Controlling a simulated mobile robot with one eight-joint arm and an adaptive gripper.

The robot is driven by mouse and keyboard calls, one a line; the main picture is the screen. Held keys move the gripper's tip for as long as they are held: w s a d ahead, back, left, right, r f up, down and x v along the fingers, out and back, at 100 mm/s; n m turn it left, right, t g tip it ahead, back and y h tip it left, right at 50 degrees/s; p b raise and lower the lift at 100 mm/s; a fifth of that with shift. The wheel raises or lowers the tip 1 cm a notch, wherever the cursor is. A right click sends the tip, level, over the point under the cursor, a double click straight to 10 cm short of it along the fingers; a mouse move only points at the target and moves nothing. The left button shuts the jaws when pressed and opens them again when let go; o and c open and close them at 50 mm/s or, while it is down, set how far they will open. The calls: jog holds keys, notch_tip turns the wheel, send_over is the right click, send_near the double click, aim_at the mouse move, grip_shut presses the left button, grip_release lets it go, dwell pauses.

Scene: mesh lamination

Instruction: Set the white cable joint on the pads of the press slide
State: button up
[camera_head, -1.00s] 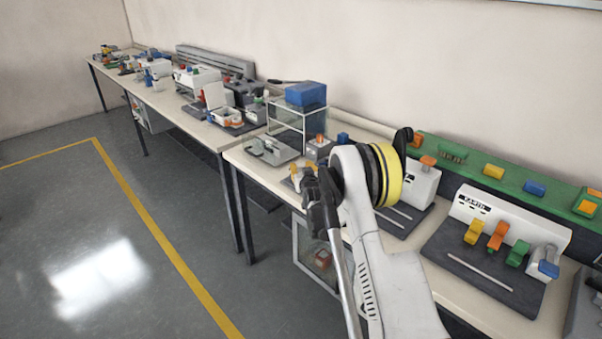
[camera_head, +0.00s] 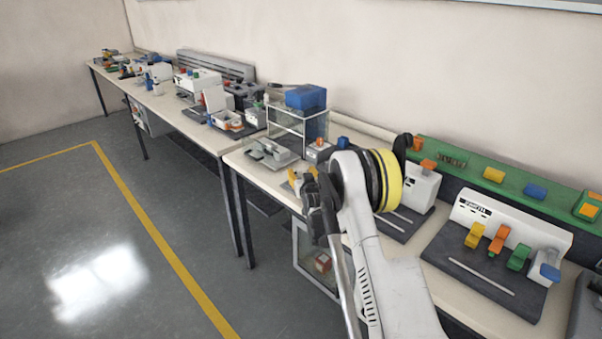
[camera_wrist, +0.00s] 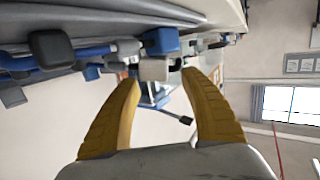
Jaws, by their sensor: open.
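My gripper (camera_wrist: 162,110) shows in the wrist view as two yellow fingers, spread open with nothing clearly held between them. Beyond the fingertips are a small pale grey block (camera_wrist: 154,69) and a blue block (camera_wrist: 160,41); I cannot tell whether either belongs to the press. In the head view my gripper's yellow fingers (camera_head: 301,178) show small beside my arm, over the bench. A low grey plate with raised pale parts (camera_head: 271,152), possibly the press slide, lies left of them on the bench. I cannot make out the white cable joint for certain in either view.
A clear box with a blue top (camera_head: 304,108) stands behind the grey plate. White fixtures with coloured levers (camera_head: 514,238) stand at the right along the bench (camera_head: 262,180). A second bench with machines (camera_head: 196,120) runs to the back left. The floor at left is clear.

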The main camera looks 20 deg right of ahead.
jog(key=p+v, duration=0.2)
jog(key=v, duration=0.9)
jog(key=shift+s+p, duration=0.15)
jog(key=shift+p, duration=0.15)
jog(key=s+a+r+n+g+y, duration=0.2)
jog(key=s+a+r+g+y, duration=0.15)
jog(key=s+a+r, duration=1.1)
jog(key=s+a+g, duration=0.2)
jog(key=s, duration=1.1)
jog(key=s+a+g, duration=0.2)
jog(key=s+g, duration=0.1)
jog(key=s, duration=1)
jog(key=shift+s+a+r+n, duration=0.25)
jog(key=shift+a+r+n, duration=0.1)
jog(key=shift+r+n, duration=0.05)
jog(key=shift+o, duration=0.3)
